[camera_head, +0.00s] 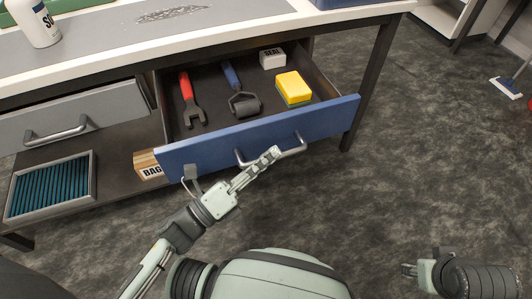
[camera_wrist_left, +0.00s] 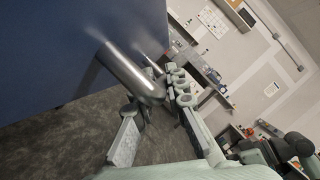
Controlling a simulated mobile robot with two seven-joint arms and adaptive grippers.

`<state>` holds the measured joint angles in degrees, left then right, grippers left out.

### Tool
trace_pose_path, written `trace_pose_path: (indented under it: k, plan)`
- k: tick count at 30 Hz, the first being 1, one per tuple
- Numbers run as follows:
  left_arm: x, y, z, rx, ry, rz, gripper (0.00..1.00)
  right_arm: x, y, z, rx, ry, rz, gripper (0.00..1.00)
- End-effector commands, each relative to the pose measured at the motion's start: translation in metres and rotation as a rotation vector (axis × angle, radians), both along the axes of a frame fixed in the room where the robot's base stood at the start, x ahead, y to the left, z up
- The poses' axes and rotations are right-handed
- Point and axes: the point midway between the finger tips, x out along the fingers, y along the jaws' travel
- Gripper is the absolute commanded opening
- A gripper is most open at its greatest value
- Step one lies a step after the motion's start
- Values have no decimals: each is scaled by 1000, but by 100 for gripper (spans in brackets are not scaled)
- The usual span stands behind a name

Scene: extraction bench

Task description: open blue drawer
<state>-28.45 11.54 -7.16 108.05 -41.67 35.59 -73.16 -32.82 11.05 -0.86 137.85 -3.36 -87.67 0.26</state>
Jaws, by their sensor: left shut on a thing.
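The blue drawer (camera_head: 335,119) stands pulled out from under the bench, its inside showing. Its metal bar handle (camera_head: 296,150) is on the blue front. My left gripper (camera_head: 268,157) is shut on the handle, near its middle. In the left wrist view the handle (camera_wrist_left: 130,72) crosses by the fingers, with the blue front (camera_wrist_left: 60,45) behind it. My right gripper (camera_head: 410,270) is at the lower right, away from the drawer; its finger opening is not clear.
The drawer holds a red-handled tool (camera_head: 187,95), a blue-handled roller (camera_head: 243,103), a white box (camera_head: 272,58) and a yellow sponge (camera_head: 293,86). A grey drawer (camera_head: 75,115) is to the left. A box marked BAG (camera_head: 148,165) and a blue-slatted filter (camera_head: 50,187) sit below. The floor in front is clear.

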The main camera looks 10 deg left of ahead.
Motion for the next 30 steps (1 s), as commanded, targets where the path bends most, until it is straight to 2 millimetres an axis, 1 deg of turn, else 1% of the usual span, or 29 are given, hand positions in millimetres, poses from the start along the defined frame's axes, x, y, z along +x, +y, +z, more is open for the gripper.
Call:
trace_pose_path:
  k: [3,4,6,9,17,20,23,30]
  plan:
    - [0,1,-1,0,2,1,0,0,0,0,0,0,0,40]
    - [0,1,-1,0,2,1,15,0,0,0,0,1,0,40]
    - [0,1,-1,0,2,1,24,0,0,0,0,1,0,40]
    - [0,0,-1,0,1,0,34,0,0,-1,-1,2,1,40]
    - [0,1,-1,0,1,1,34,0,0,-2,1,5,-2,40]
    - [-5,4,-3,1,3,0,34,0,0,-1,1,5,-2,40]
    - [-16,12,-6,2,5,2,34,0,0,-1,1,4,-1,40]
    - [-56,42,-17,1,6,0,34,0,0,-1,0,3,-1,40]
